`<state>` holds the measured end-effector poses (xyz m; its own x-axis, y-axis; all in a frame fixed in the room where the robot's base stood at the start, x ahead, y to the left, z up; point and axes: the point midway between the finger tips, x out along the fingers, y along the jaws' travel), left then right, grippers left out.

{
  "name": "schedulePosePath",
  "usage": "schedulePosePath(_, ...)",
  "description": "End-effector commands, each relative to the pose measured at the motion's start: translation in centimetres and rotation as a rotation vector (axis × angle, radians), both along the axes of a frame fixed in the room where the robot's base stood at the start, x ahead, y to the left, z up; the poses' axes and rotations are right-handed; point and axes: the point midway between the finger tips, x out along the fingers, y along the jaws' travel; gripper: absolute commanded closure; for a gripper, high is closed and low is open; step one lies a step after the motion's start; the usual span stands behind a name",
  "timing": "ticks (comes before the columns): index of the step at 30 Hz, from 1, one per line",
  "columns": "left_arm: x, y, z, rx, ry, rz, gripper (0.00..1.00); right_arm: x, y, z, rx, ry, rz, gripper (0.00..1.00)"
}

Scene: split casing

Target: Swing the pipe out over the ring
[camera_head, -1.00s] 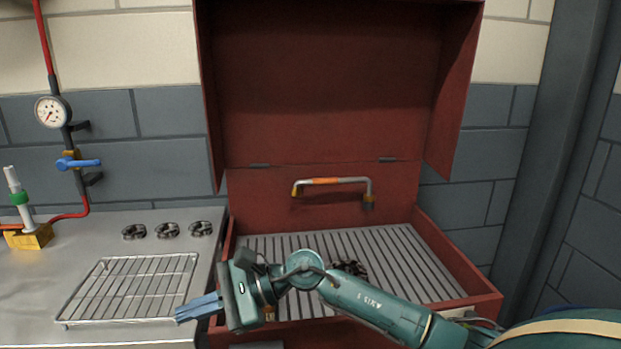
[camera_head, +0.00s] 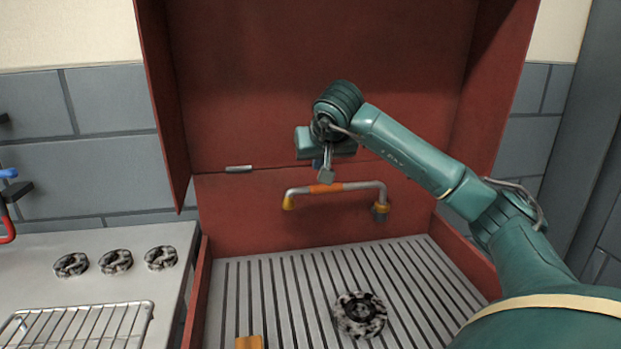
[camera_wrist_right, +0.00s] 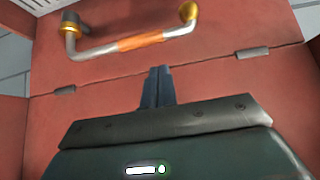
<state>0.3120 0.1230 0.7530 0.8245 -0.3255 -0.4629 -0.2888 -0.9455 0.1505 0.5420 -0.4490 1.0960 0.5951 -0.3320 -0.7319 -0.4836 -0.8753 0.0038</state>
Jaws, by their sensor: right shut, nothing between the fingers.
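The pipe (camera_head: 355,187) is grey with an orange band and runs sideways along the inner back wall of the red casing. Its mounted end is at the right and its yellow-tipped free end at the left. The mottled black-and-white ring (camera_head: 360,314) lies on the slatted floor, in front of and below the pipe. My right gripper (camera_head: 317,163) is just above the orange band, its fingers mostly hidden by the wrist. In the right wrist view the pipe (camera_wrist_right: 100,51) appears upside down, beyond the shut, empty blue fingers (camera_wrist_right: 157,72), apart from them. My left gripper is not in view.
The raised red lid (camera_head: 250,80) stands behind my arm, with a hinge (camera_head: 238,169) at its seam. Three similar rings (camera_head: 116,261) and a wire rack (camera_head: 80,325) are on the grey counter at the left.

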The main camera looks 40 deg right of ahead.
Motion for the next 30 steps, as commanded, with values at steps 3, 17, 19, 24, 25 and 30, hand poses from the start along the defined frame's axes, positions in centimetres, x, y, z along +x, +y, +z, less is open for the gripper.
schedulePosePath(3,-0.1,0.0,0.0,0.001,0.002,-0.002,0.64,0.0,0.0,0.0,0.001,0.000,0.001,1.00)
schedulePosePath(17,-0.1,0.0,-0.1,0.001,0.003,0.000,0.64,2.7,-1.4,-3.5,0.005,0.004,0.000,1.00)
schedulePosePath(19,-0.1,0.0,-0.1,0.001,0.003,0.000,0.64,3.5,-1.8,-4.4,0.007,0.003,0.000,1.00)
schedulePosePath(24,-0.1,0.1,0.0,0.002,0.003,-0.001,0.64,5.1,-2.6,-6.3,0.006,0.001,0.001,1.00)
schedulePosePath(25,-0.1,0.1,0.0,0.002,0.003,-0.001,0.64,5.2,-2.8,-6.5,0.006,0.001,0.000,1.00)
schedulePosePath(30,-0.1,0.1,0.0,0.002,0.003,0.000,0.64,5.9,-3.1,-7.3,0.005,0.000,0.001,1.00)
